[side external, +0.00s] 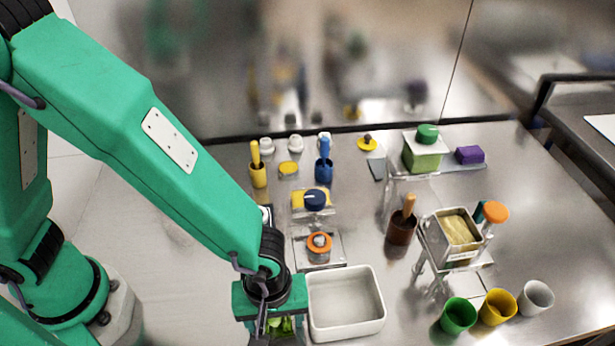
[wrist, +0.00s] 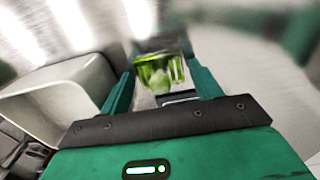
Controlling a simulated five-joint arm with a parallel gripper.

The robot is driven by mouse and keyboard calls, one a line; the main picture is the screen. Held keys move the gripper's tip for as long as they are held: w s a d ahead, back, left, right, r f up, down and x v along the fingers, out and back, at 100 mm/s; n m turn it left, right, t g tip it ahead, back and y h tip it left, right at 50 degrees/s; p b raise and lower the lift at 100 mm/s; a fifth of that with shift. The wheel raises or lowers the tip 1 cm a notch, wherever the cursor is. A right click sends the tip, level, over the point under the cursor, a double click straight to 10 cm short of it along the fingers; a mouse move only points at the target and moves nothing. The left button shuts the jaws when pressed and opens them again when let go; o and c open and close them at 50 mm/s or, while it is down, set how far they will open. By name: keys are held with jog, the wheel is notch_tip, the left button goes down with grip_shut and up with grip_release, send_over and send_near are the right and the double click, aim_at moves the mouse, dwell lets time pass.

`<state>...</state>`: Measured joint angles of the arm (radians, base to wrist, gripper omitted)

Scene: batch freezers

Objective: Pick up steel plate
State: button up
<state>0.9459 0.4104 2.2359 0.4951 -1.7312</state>
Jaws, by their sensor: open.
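My gripper (side external: 270,318) is low at the front edge of the side external view, left of the white tub. In the wrist view its two fingers (wrist: 162,78) stand apart, with a clear cup of green pieces (wrist: 160,72) showing between them or just beyond; I cannot tell whether they touch it. The green pieces also show under my gripper in the side external view (side external: 280,325). A small flat grey piece with a dark edge (wrist: 178,97) lies below the cup. I cannot tell which thing is the steel plate; a flat grey piece (side external: 376,169) lies at the back of the counter.
A white tub (side external: 345,330) stands right beside my gripper. An orange-topped item (side external: 319,241) sits on a square metal base behind it. Green, yellow and grey cups (side external: 498,306) stand at the front right. A raised stand holds a metal pan (side external: 455,232). Bare counter lies at right.

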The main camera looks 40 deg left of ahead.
dwell(0.4)
jog(key=c, duration=0.8)
jog(key=shift+r, duration=0.1)
jog(key=shift+r, duration=4.95)
jog(key=w+d+r, duration=0.1)
jog(key=w+d, duration=0.6)
jog(key=w, duration=0.2)
jog(key=shift+d+r, duration=0.25)
jog(key=shift+d, duration=0.1)
